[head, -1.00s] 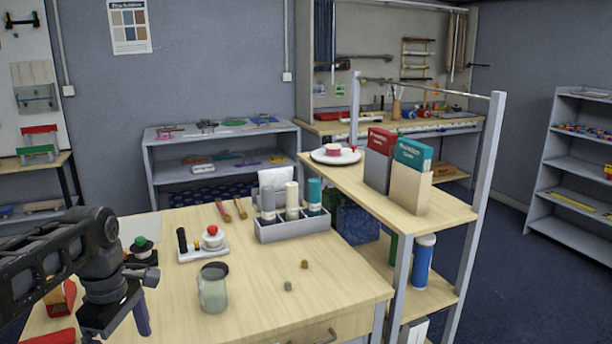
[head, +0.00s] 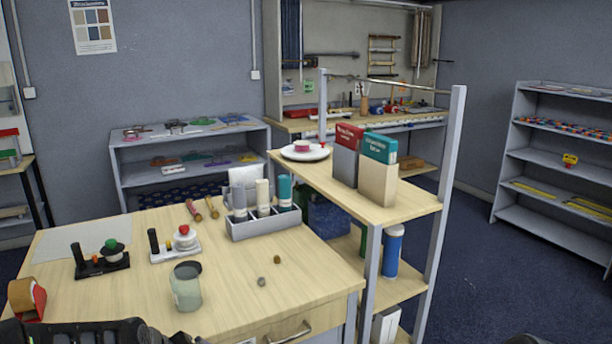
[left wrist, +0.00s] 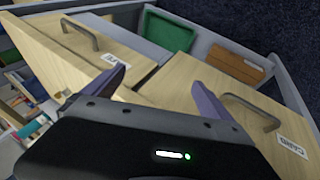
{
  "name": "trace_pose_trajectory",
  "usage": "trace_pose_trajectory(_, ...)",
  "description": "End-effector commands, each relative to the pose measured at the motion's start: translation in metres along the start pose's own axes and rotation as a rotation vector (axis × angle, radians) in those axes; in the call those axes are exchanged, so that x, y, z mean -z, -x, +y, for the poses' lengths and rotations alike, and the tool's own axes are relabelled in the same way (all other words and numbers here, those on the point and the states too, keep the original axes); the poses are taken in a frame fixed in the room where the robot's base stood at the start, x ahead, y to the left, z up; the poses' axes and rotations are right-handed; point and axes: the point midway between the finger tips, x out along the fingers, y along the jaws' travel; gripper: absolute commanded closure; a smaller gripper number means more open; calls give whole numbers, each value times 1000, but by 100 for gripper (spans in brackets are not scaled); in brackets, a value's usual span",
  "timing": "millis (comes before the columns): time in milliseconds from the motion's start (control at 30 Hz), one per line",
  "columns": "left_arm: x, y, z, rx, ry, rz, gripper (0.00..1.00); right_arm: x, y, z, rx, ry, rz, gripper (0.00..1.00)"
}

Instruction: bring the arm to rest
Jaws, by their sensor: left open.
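My left arm (head: 90,333) shows only as a dark link along the bottom left edge of the head view; its gripper is out of that view. In the left wrist view my left gripper (left wrist: 160,92) is open, with its two purple fingers wide apart and nothing between them. It faces the wooden drawer fronts with grey handles (left wrist: 250,112). I cannot tell how far it is from them. My right gripper is not in view.
Open floor lies further right.

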Motion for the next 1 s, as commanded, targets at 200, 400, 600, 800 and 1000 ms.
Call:
trace_pose_trajectory(200, -151, -102, -15, -63, -238, -88, 4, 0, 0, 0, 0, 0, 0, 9)
trace_pose_trajectory(400, -294, -126, -53, -37, -322, -246, 4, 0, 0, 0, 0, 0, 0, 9)
trace_pose_trajectory(600, -382, -117, -82, -1, -335, -422, 4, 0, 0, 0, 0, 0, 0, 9)
trace_pose_trajectory(800, -404, -116, -85, 3, -352, -468, 4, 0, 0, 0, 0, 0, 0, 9)
trace_pose_trajectory(1000, -402, -116, -85, 2, -352, -466, 4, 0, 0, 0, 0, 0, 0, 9)
